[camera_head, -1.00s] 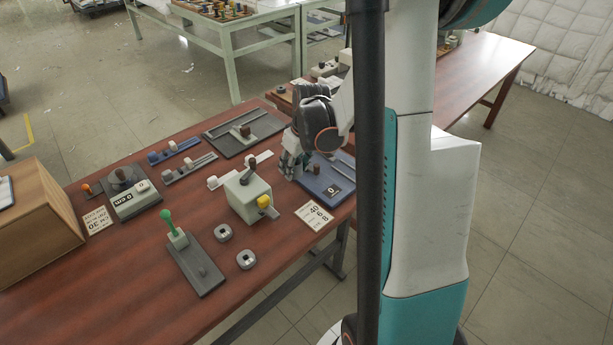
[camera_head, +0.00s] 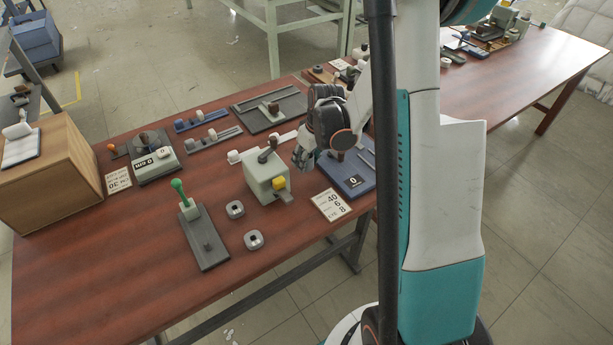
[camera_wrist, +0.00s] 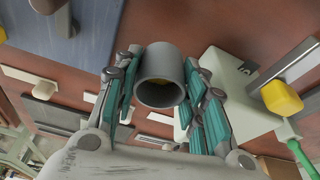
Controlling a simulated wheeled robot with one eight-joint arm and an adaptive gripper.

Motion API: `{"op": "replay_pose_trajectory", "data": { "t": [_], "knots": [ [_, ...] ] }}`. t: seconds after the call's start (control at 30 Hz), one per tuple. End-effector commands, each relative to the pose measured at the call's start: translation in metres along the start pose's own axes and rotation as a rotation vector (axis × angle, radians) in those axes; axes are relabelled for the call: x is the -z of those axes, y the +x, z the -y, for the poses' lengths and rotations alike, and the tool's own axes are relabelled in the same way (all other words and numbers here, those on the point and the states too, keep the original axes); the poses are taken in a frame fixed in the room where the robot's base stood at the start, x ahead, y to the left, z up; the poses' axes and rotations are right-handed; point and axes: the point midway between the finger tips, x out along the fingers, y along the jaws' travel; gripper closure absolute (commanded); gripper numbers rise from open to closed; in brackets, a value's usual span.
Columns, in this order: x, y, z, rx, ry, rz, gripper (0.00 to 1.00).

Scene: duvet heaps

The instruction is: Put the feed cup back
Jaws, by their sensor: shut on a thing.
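My gripper (camera_head: 304,158) is above the table between a pale green box (camera_head: 262,180) and a blue board (camera_head: 349,183) marked 0. In the wrist view, my gripper (camera_wrist: 160,95) is shut on a hollow grey cup (camera_wrist: 153,93), its teal pads on both sides of the wall. Something yellowish shows inside the cup's opening, but I cannot tell what. The box has a dark-knobbed lever on top and a yellow knob (camera_head: 279,183) at its front. In the wrist view the blue board is at upper left and the box at right. The cup cannot be made out in the head view.
A green-handled lever on a grey base (camera_head: 207,240), two small grey rings (camera_head: 254,240) and a number card (camera_head: 331,204) lie near the front edge. Slider boards stand behind. A wooden box (camera_head: 55,175) is at left. The table's front left is bare.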

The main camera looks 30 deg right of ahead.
Motion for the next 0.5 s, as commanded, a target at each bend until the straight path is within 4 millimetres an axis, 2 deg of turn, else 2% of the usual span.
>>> {"op": "replay_pose_trajectory", "data": {
  "t": [0.07,0.27,0.5],
  "knots": [
    [-0.003,0.012,0.0,0.0,0.0,0.0,0.91],
    [-0.006,0.021,0.0,0.0,0.0,0.0,0.91],
    [-0.015,0.054,0.0,0.0,0.0,0.0,0.91]
  ]
}}
